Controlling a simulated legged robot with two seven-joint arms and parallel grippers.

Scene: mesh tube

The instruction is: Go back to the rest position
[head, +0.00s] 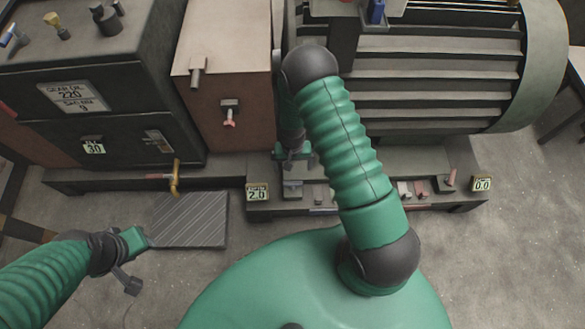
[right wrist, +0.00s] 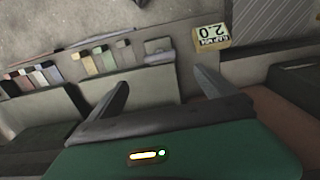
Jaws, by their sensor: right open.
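My right gripper (head: 293,157) is at the far end of my green right arm, close over the machine base in the head view. In the right wrist view its two fingers (right wrist: 160,90) are spread apart with nothing between them, above a grey block on the base. My left gripper (head: 140,240) shows at the lower left of the head view, beside a dark striped plate (head: 190,220). Its fingers are too small and blurred to tell whether they are open or shut.
A large ribbed motor housing (head: 440,70) stands at the right. A brown box (head: 222,75) and a dark gearbox (head: 90,100) stand at the left. A "2.0" label (head: 257,194) and a row of small coloured pieces (right wrist: 85,65) are on the base.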

